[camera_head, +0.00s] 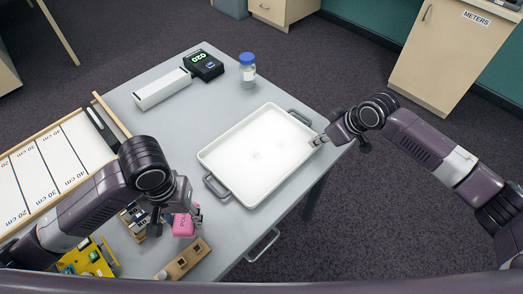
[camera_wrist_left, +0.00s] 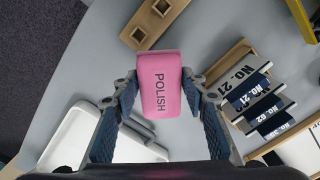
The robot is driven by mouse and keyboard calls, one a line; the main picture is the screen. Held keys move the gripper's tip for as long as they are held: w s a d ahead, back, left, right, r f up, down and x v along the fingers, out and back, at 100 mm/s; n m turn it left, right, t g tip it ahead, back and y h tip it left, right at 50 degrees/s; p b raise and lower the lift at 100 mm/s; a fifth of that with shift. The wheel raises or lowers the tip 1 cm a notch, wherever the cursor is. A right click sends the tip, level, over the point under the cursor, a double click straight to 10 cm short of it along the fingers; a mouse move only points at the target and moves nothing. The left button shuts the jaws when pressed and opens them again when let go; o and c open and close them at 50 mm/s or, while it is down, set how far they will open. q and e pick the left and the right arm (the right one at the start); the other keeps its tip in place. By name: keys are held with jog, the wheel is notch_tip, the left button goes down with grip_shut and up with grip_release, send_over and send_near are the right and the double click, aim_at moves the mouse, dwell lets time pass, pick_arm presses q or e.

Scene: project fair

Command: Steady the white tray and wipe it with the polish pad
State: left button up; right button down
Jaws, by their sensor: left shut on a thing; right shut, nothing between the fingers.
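The white tray (camera_head: 243,168) lies flat on the grey table, with a dark handle at each end. Faint greyish marks show near its middle. My left gripper (camera_head: 190,212) is shut on the pink polish pad (camera_head: 183,226), to the left of the tray's near handle. In the left wrist view the pad (camera_wrist_left: 161,84) reads "POLISH" and sits between the fingers of the left gripper (camera_wrist_left: 160,95); part of the tray (camera_wrist_left: 75,138) shows at lower left. My right gripper (camera_head: 318,141) is shut at the tray's right end, by the far handle; I cannot tell whether it touches the tray.
A wooden block with holes (camera_head: 184,259) lies near the table's front edge. A rack of numbered plates (camera_wrist_left: 254,92) stands near the left gripper. A blue-capped jar (camera_head: 247,70), a black meter (camera_head: 204,65) and a white box (camera_head: 162,89) stand behind the tray. A ruled board (camera_head: 55,160) is at left.

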pick_arm(q)
jog(key=shift+f, duration=0.2)
pick_arm(e)
jog(key=shift+f, duration=0.45)
jog(key=shift+r, duration=0.1)
